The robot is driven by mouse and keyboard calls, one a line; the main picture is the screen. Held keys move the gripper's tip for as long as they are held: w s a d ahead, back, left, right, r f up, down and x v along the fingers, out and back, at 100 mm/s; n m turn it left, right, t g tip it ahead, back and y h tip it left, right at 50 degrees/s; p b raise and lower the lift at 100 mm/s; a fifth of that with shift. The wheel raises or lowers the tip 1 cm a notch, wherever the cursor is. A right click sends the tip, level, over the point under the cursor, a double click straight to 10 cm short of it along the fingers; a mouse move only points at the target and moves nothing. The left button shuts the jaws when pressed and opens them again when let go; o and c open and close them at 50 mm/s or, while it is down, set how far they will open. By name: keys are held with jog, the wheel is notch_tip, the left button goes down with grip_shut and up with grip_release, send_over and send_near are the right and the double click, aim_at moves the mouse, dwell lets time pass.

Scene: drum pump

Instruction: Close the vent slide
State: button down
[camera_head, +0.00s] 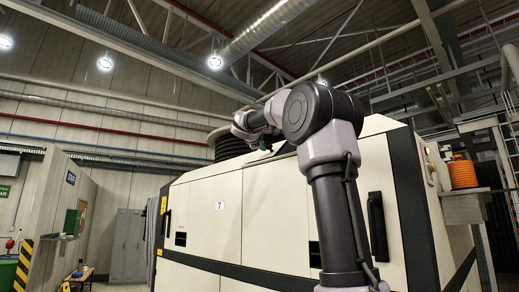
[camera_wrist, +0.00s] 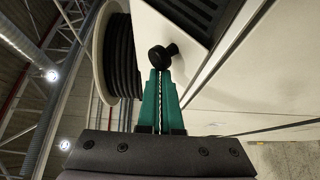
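In the wrist view, a round black knob (camera_wrist: 160,57) on a short stem sticks out from a pale panel beside a dark slatted vent (camera_wrist: 205,14). I take the knob to be the vent slide's handle. My gripper (camera_wrist: 160,74) has two green fingers that lie almost together, with only a thin gap between them. The gap is narrower than the knob. The fingertips are right at the knob's lower edge, and I cannot tell whether they touch it. In the head view, the gripper and knob are too small and hidden by my arm to make out.
The large cream machine housing (camera_head: 270,215) fills the middle of the head view. A black ribbed coil on a pale reel (camera_wrist: 118,55) stands close to the left of the knob. An orange ribbed item (camera_head: 462,174) is on a shelf at right.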

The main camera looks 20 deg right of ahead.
jog(key=s+d, duration=0.2)
jog(key=s, duration=0.5)
jog(key=s+d, duration=0.3)
jog(key=s, duration=0.5)
jog(key=shift+s+d, duration=0.15)
jog(key=shift+s, duration=0.1)
jog(key=shift+r, duration=0.1)
